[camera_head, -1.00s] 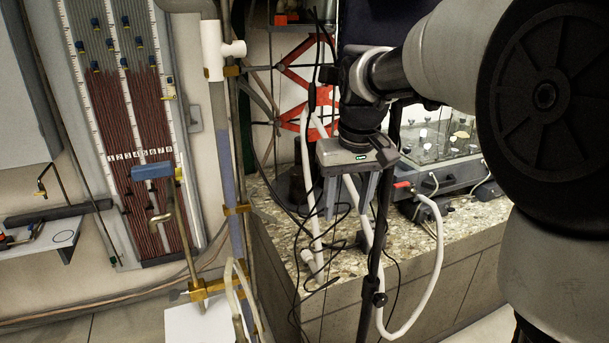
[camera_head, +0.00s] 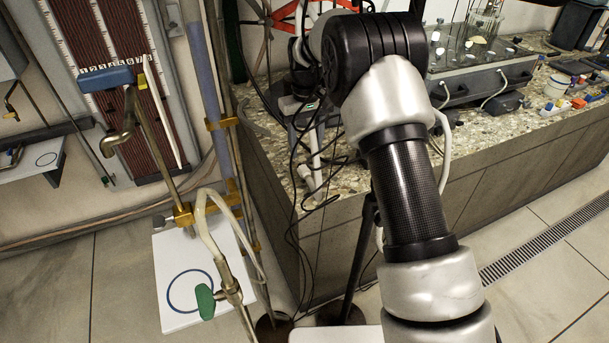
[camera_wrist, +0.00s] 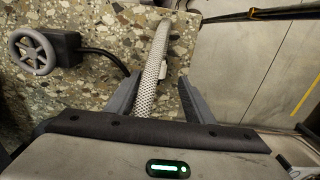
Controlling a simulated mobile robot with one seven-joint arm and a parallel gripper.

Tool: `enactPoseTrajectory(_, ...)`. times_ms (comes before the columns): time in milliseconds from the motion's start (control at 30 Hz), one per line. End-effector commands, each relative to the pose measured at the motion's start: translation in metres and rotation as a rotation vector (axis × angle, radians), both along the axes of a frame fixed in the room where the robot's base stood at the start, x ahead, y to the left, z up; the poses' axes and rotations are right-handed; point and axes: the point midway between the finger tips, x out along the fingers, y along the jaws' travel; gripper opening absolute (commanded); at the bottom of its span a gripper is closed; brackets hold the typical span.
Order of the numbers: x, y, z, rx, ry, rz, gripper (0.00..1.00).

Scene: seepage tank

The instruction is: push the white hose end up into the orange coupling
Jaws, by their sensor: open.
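My gripper (camera_wrist: 160,95) is open in the wrist view, with one grey finger on each side of a white braided hose (camera_wrist: 153,68). The hose runs between the fingers over the speckled stone top and passes out of sight at the gripper body; I cannot tell whether either finger touches it. I cannot make out the orange coupling in either current view.
The speckled bench top (camera_head: 352,178) carries a glass-topped apparatus (camera_head: 465,62) at the right. Black cables hang near my gripper. A black stand (camera_head: 364,238) rises in front of the bench. A grey handwheel (camera_wrist: 33,52) lies left of my fingers.

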Motion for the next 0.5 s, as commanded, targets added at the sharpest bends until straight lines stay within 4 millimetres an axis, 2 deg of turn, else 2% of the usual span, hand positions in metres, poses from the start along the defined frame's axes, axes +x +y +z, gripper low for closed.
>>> enactPoseTrajectory(33,-0.001,0.0,-0.015,-0.001,0.004,0.0,0.48)
enactPoseTrajectory(200,0.0,0.0,-0.039,0.0,0.001,0.0,0.48)
enactPoseTrajectory(500,-0.001,0.0,-0.058,-0.001,0.002,0.0,0.48)
